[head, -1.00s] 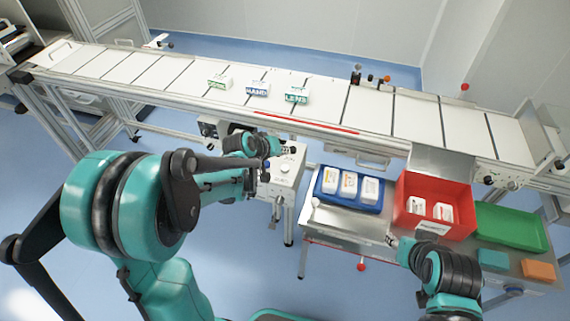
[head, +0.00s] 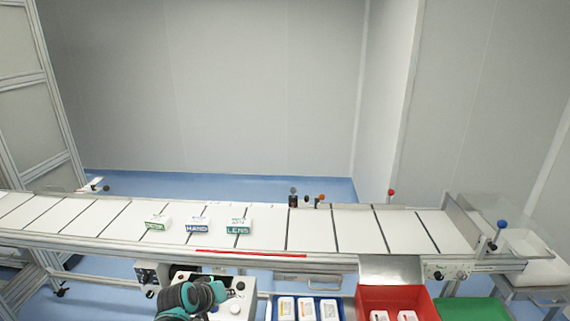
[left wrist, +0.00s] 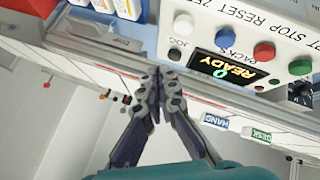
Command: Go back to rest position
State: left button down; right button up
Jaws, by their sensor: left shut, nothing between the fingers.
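My left gripper (left wrist: 159,78) is shut and empty in the left wrist view, its fingertips together in front of the conveyor's edge. In the head view my left arm shows only at the bottom edge, beside the white control box (head: 238,302), and its fingers are hard to make out. In the left wrist view the control box (left wrist: 185,25) has several coloured buttons and a display (left wrist: 220,67) reading READY. My right gripper is in neither current view.
A long white conveyor (head: 310,230) crosses the head view, carrying small packs marked HAND (head: 197,226) and LENS (head: 238,228), plus a green-marked one (head: 158,223). A red bin (head: 395,297) with white packs and a green tray (head: 470,309) stand at lower right.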

pick_arm(q)
jog(key=s+r+m+y, duration=0.1)
jog(key=s+m, duration=0.1)
jog(key=s, duration=0.9)
jog(key=s+r+m+g+y, duration=0.1)
jog(key=s+r+m, duration=0.1)
jog(key=s, duration=0.9)
jog(key=shift+a+r+y, duration=0.15)
jog(key=shift+r+y, duration=0.15)
jog(key=shift+y, duration=0.1)
